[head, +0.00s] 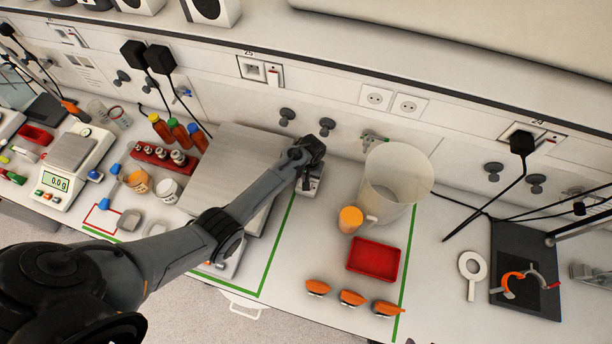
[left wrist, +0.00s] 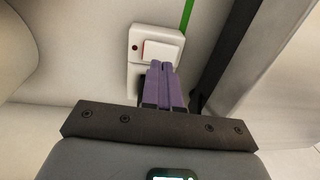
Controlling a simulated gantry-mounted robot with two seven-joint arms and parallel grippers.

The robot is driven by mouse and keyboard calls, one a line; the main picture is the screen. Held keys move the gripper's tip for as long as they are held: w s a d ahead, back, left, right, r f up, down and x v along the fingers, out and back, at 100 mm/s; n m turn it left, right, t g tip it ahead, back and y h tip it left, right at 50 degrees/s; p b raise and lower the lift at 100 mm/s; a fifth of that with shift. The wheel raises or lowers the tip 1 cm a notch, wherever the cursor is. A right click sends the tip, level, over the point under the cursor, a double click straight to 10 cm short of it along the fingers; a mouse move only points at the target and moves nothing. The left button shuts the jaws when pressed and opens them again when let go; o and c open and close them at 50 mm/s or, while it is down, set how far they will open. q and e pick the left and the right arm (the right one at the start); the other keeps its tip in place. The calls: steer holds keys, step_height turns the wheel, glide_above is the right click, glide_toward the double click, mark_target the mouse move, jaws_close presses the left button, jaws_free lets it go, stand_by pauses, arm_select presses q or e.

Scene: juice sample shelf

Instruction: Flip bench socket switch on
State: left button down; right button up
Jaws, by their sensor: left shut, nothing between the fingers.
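The bench socket (head: 313,186) is a small pale box on the bench beside the steel plate, mostly hidden by my left gripper (head: 308,168) in the head view. In the left wrist view the white socket box (left wrist: 172,34) shows a white rocker switch (left wrist: 158,51) with a reddish edge and a small dark red dot beside it. My left gripper's purple fingers (left wrist: 165,72) are shut together with nothing between them. Their tips overlap the rocker's lower edge in the picture; I cannot tell whether they touch it. My right gripper is not in view.
A steel plate apparatus (head: 222,160) lies left of the socket under my left arm. A large translucent beaker (head: 396,180), an orange-topped cup (head: 351,218) and a red tray (head: 373,260) stand to the right. Wall knobs (head: 287,116) stick out behind.

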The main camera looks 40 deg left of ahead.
arm_select(q)
steer(key=shift+w+d+r, duration=0.1)
steer(key=shift+d+r, duration=0.05)
steer(key=shift+r, duration=0.75)
step_height(320, 180, up, 9)
steer(key=d+b, duration=0.1)
steer(key=shift+w, duration=0.15)
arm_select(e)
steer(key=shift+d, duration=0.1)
